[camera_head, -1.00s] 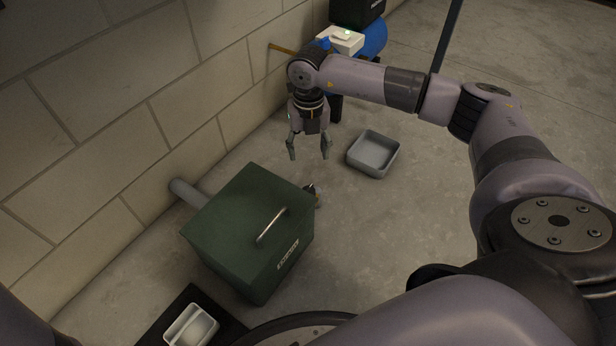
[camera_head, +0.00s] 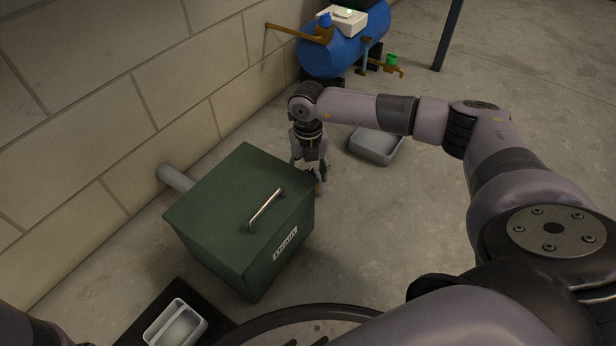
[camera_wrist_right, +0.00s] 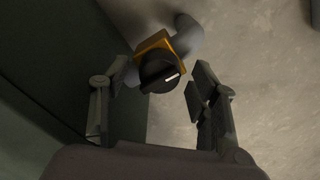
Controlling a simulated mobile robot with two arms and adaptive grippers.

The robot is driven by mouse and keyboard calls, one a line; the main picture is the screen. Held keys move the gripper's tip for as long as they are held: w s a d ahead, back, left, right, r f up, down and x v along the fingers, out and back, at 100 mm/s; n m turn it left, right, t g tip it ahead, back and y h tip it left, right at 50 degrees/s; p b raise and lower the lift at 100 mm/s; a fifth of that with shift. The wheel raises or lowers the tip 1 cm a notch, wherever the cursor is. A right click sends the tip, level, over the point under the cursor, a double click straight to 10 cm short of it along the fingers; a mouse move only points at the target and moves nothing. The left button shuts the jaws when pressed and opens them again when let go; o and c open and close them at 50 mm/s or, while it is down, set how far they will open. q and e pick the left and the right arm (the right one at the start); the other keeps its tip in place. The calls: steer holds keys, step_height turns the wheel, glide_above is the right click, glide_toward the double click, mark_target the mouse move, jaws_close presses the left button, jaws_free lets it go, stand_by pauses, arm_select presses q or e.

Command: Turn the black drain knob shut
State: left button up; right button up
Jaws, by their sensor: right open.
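The black drain knob (camera_wrist_right: 163,75) has a white pointer mark and sits on a yellow-orange plate (camera_wrist_right: 178,43) on a grey pipe in the right wrist view. The mark slants up to the right. My right gripper (camera_wrist_right: 159,82) is open, with one finger on each side of the knob; I cannot tell whether either finger touches it. In the head view my right gripper (camera_head: 309,170) points down at the far right corner of the green box (camera_head: 225,215). The knob is mostly hidden there. My left gripper is out of view.
The green box, with a metal handle (camera_head: 266,208), stands close beside my right gripper. A grey tray (camera_head: 376,148) lies behind it. A blue tank (camera_head: 340,52) stands by the wall. A pale tray (camera_head: 175,325) sits front left. The floor to the right is clear.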

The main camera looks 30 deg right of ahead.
steer(key=shift+f, duration=0.1)
steer(key=shift+c, duration=0.2)
steer(key=c, duration=1.1)
steer(key=shift+c, duration=0.2)
